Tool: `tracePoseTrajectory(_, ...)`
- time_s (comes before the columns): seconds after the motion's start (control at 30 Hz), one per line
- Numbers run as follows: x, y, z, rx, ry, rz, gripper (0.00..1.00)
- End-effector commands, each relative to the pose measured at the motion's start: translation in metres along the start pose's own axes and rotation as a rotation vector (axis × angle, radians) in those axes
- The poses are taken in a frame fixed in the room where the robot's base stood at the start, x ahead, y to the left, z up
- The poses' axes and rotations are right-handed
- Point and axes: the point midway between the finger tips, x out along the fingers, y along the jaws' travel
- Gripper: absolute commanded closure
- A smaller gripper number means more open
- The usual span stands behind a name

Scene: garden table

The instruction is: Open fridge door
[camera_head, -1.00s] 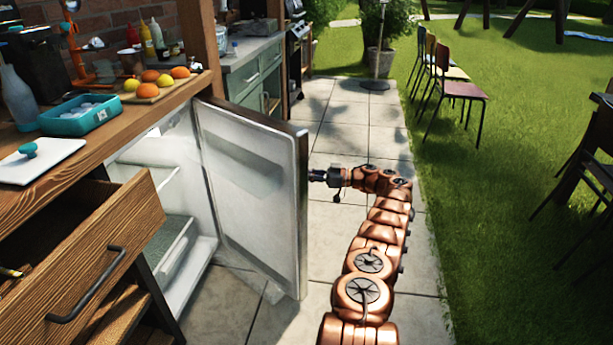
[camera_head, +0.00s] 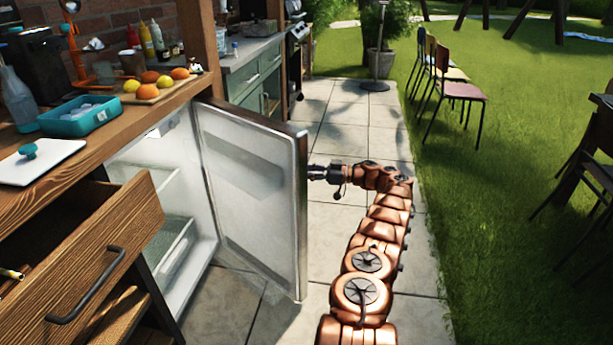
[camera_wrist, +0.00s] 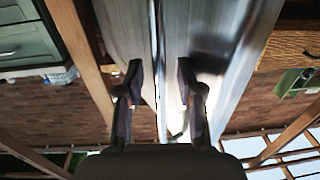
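The fridge door (camera_head: 252,195) stands wide open in the head view, its pale inner side showing. The lit fridge interior (camera_head: 165,205) with clear drawers is exposed to its left. My gripper (camera_head: 312,172) is at the door's free edge, on its outer side; its tips are partly hidden there. In the wrist view my gripper (camera_wrist: 158,82) has its two dark fingers apart, with the shiny metal door (camera_wrist: 215,40) in front of and between them. I cannot tell whether the fingers touch it. The door's handle is not clearly visible.
An open wooden drawer (camera_head: 85,250) juts out left of the fridge. The wooden counter (camera_head: 95,160) above holds a teal tray (camera_head: 80,117) and a board with fruit. Paving (camera_head: 355,115) right of the door is clear; chairs (camera_head: 462,90) stand on the grass.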

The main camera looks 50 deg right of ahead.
Motion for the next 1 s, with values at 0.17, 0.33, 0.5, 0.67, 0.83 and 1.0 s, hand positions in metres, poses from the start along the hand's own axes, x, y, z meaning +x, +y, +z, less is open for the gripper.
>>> tracePoseTrajectory(0.17,0.001,0.000,-0.029,-0.006,0.001,-0.002,0.63)
tracePoseTrajectory(0.33,0.001,0.000,-0.059,-0.007,0.000,-0.001,0.63)
tracePoseTrajectory(0.5,0.000,0.000,-0.080,-0.006,0.000,-0.001,0.63)
tracePoseTrajectory(0.67,0.000,0.000,-0.084,-0.004,0.000,-0.001,0.63)
tracePoseTrajectory(0.83,0.000,0.000,-0.084,-0.004,0.000,0.000,0.64)
tracePoseTrajectory(1.0,-0.006,0.001,-0.086,-0.008,0.003,0.011,0.82)
